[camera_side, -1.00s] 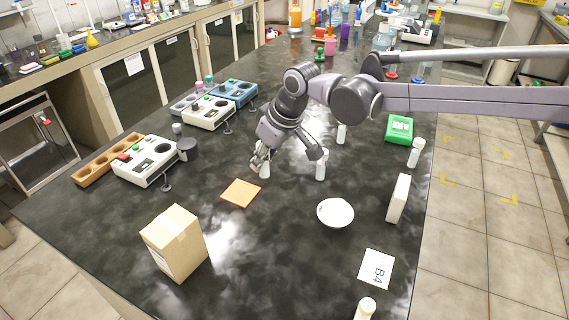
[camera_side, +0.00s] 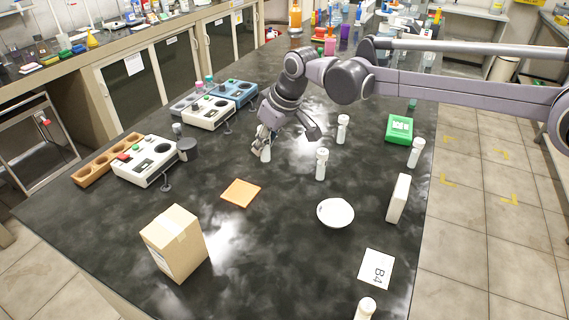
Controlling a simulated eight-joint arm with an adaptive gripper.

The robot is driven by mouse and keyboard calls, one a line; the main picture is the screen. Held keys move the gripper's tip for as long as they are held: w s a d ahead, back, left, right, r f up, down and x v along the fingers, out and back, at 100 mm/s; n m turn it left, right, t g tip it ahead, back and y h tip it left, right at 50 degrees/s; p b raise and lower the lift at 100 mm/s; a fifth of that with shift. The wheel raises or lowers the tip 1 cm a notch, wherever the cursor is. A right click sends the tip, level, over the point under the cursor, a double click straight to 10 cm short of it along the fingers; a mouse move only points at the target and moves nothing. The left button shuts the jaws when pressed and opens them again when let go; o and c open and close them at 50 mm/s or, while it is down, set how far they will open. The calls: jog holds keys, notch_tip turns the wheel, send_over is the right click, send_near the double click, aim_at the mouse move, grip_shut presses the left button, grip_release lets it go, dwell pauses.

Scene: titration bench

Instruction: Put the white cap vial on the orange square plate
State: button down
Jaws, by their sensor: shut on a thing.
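The orange square plate (camera_side: 240,193) lies flat and bare on the dark bench. My gripper (camera_side: 266,143) is above and behind it in the picture, shut on a white vial (camera_side: 265,155). The vial is upright, and its top is hidden by the fingers, so I cannot see its cap. I cannot tell for sure whether its base touches the bench. It is apart from the plate.
White vials stand to the right (camera_side: 321,164), further back (camera_side: 343,129) and by the green box (camera_side: 399,129). A white dish (camera_side: 335,212), a cardboard box (camera_side: 174,243) and a white hotplate device (camera_side: 147,160) surround the plate. The bench between vial and plate is clear.

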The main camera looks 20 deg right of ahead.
jog(key=a+f, duration=0.1)
jog(key=a, duration=0.1)
jog(key=a+f, duration=0.3)
jog(key=a, duration=0.2)
jog(key=shift+s+f, duration=0.15)
jog(key=shift+f, duration=1.95)
jog(key=shift+f, duration=0.15)
jog(key=c, duration=1.1)
grip_release()
